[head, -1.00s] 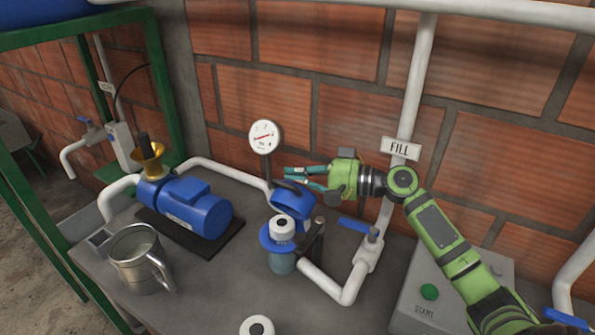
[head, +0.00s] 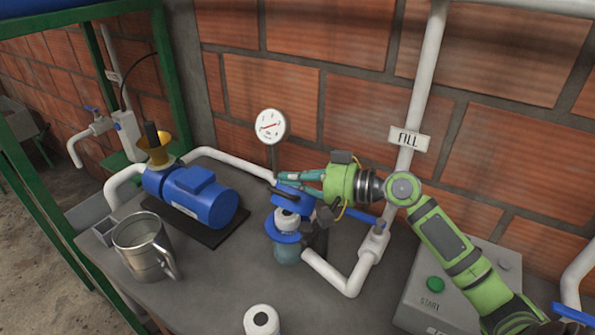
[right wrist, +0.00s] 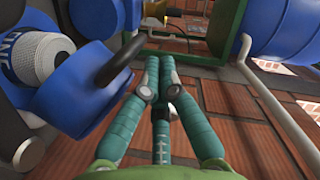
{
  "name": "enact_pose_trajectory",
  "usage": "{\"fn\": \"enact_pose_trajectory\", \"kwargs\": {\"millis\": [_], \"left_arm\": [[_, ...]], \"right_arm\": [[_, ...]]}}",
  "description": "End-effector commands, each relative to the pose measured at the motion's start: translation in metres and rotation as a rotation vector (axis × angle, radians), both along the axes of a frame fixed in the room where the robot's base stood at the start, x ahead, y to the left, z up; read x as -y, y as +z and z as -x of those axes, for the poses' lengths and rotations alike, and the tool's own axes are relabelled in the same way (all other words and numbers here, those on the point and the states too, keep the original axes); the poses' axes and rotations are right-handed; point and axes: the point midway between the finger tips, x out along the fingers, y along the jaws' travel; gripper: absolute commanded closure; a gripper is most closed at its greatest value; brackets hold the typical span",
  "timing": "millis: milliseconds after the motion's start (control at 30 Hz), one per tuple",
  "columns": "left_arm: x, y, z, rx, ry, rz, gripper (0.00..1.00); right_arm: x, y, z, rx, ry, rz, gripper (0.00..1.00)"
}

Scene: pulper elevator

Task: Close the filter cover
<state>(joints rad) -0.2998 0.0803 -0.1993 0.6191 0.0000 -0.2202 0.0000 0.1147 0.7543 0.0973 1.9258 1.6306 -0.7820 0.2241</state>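The filter housing (head: 287,254) stands on the bench in the head view, with a blue rim, a clear bowl and a white cartridge (head: 288,219) in its top. Its blue cover (head: 308,204) stands raised and tilted behind the cartridge, partly hidden by my arm. The cover also shows in the right wrist view (right wrist: 77,92), with its dark curved handle (right wrist: 119,67). My right gripper (head: 279,178) is at the cover's upper edge. In the wrist view its fingertips are close together with nothing seen between them, beside the handle; contact is unclear. My left gripper is out of view.
A blue pump (head: 198,196) and a metal jug (head: 144,247) stand at left. A gauge (head: 270,125) rises behind the housing. A blue-handled valve (head: 375,233) and white pipe are close at right. Another white cartridge (head: 262,320) stands in front.

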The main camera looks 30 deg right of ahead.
Motion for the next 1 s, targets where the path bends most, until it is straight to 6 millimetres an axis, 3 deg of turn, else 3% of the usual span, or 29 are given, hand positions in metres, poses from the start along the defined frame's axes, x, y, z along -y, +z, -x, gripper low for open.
{"fn": "enact_pose_trajectory", "kwargs": {"millis": [167, 400, 1000], "left_arm": [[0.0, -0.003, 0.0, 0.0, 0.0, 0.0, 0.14], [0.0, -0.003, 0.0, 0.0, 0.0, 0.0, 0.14], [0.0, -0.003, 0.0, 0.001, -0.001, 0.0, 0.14]], "right_arm": [[-0.014, -0.009, 0.008, 0.053, 0.001, 0.092, 1.0], [-0.023, -0.016, 0.014, 0.05, -0.001, 0.086, 1.0], [-0.026, -0.018, 0.015, 0.049, 0.0, 0.084, 1.0]]}}
